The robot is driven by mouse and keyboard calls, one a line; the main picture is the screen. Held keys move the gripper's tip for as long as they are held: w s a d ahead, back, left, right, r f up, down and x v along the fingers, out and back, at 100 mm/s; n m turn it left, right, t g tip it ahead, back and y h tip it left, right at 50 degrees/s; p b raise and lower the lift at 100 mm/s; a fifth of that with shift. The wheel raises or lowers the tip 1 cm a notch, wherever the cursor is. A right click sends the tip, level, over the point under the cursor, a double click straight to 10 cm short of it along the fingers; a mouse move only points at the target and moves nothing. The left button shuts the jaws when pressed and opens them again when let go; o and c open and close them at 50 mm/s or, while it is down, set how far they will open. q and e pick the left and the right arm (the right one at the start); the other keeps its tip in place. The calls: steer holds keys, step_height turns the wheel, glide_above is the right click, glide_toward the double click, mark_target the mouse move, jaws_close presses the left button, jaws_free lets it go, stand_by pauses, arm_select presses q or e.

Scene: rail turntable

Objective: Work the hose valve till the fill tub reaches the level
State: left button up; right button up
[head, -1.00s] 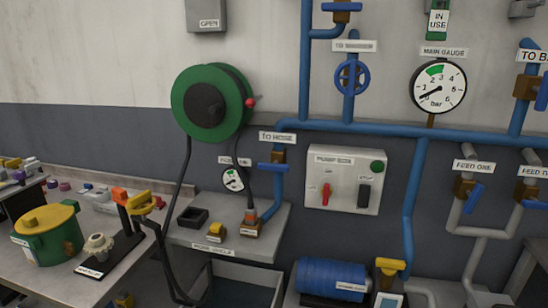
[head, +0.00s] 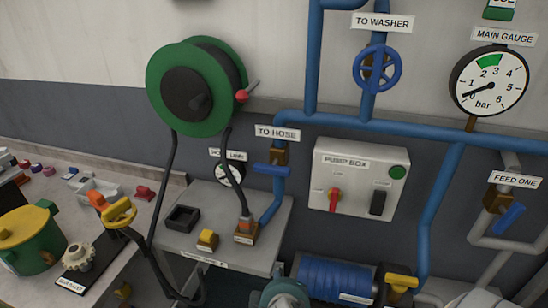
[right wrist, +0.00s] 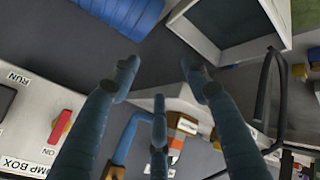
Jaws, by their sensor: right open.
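The blue lever valve (head: 272,170) under the TO HOSE sign sits on a blue pipe, its lever lying crosswise. The black hose (head: 156,190) hangs from the green reel (head: 197,87) and runs down toward a yellow-handled fitting (head: 119,211) on the left bench. An open tub with a pale rim (right wrist: 250,52) shows at the top of the right wrist view; its water level cannot be read. My right gripper (head: 284,292) is at the bottom edge of the head view. Its spread fingers (right wrist: 160,85) are open and empty. My left gripper is out of view.
The pump box (head: 358,180) has a red switch and a black one. The main gauge (head: 489,82) needle points low, below the green band. A blue motor (head: 335,278) stands low in front. A small shelf (head: 212,250) holds a black tray and yellow block.

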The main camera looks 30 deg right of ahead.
steer(key=w+d+r+n+t+h, duration=0.1)
steer(key=w+d+r+t+h, duration=0.15)
steer(key=w+r, duration=0.3)
steer(key=n+t+h, duration=0.2)
steer(key=n+h, duration=0.1)
steer(key=h, duration=0.3)
glide_toward(271, 166)
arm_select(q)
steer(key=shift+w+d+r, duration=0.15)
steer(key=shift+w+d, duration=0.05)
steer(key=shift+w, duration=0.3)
arm_select(e)
steer(key=x, duration=1)
steer(key=shift+s+d+f, duration=0.1)
steer(key=shift+s+f, duration=0.05)
steer(key=shift+f, duration=0.1)
jaws_close()
steer(key=n+p, duration=0.3)
steer(key=shift+r+p, duration=0.25)
steer(key=shift+p, duration=0.05)
steer(key=shift+f+n+p, duration=0.25)
steer(key=shift+n+p, duration=0.05)
steer(key=shift+n, duration=0.5)
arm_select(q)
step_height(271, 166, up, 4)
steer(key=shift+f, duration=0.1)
arm_select(e)
steer(key=shift+t+y, duration=0.25)
